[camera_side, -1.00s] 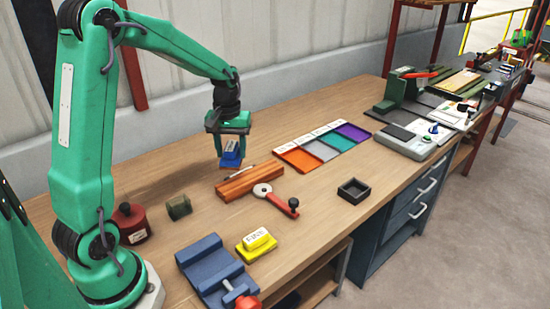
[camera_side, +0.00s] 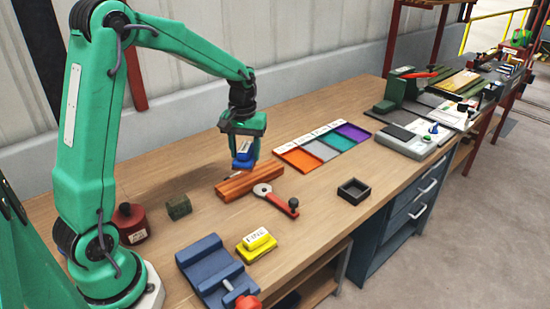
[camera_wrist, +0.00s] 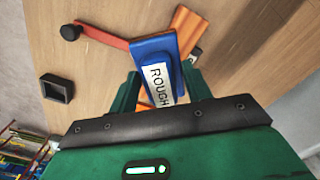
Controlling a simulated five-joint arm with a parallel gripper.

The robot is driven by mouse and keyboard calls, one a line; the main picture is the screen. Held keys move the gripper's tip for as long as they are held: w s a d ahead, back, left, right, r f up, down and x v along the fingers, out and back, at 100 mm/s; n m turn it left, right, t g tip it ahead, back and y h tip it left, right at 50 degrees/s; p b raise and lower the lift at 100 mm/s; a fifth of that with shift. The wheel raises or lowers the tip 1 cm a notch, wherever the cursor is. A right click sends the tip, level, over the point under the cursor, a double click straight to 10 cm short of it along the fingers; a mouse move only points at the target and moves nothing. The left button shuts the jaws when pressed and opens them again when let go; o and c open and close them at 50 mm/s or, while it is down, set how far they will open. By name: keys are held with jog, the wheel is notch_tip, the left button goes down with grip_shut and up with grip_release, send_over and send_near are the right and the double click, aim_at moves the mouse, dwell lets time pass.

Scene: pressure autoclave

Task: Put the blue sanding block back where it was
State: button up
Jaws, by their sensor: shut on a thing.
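The blue sanding block (camera_side: 243,156) is held between the fingers of my gripper (camera_side: 245,152), above the bench behind the orange-brown wooden piece. In the wrist view the blue block (camera_wrist: 153,46) carries a white label reading "ROUGH" and sits between the green fingers of my gripper (camera_wrist: 165,92). A yellow block (camera_side: 257,240) labelled "FINE" lies on the bench at the front. My gripper hides part of the blue block in the side view.
The wooden piece (camera_side: 249,182) and a red-handled tool (camera_side: 278,200) lie below and right of my gripper.

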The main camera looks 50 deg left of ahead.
jog(key=w+d+m, duration=0.4)
jog(key=d, duration=0.9)
jog(key=w+d+m, duration=0.4)
jog(key=d, duration=0.8)
jog(key=w+a+f, duration=0.2)
jog(key=a, duration=0.1)
jog(key=w+a+f, duration=0.2)
jog(key=a, duration=0.1)
jog(key=w+a+f, duration=0.2)
jog(key=a+f, duration=0.1)
jog(key=shift+w+a, duration=0.1)
jog(key=shift+w, duration=0.05)
jog(key=shift+f, duration=0.2)
jog(key=shift+f, duration=1.85)
jog(key=shift+f, duration=0.15)
jog(key=o, duration=0.9)
jog(key=shift+o, duration=0.2)
